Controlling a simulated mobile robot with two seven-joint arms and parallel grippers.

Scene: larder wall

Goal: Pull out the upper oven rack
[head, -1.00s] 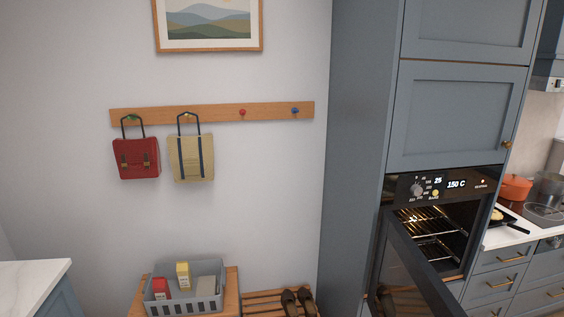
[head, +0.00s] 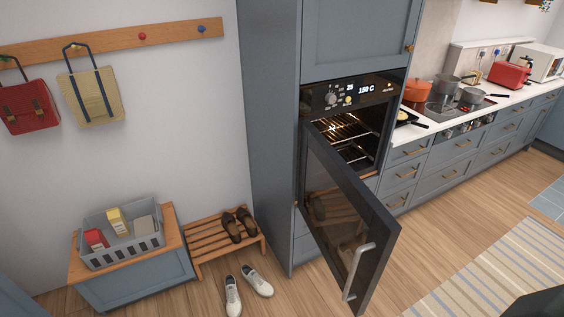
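The built-in oven (head: 352,95) is in a tall blue-grey cabinet at the middle of the head view. Its display reads 150 C. The oven door (head: 345,215) is hinged at the left and stands open towards me, with a vertical bar handle (head: 357,270) near its free edge. The lit cavity holds wire racks. The upper oven rack (head: 347,133) sits inside, and a lower rack (head: 360,156) shows beneath it. Neither of my grippers is in view.
A counter (head: 450,118) with an orange pot (head: 417,91), pans and a hob runs right of the oven. White shoes (head: 245,288) lie on the floor left of the door, by a slatted rack (head: 215,240). The wooden floor right of the door is clear, then a striped rug (head: 480,275).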

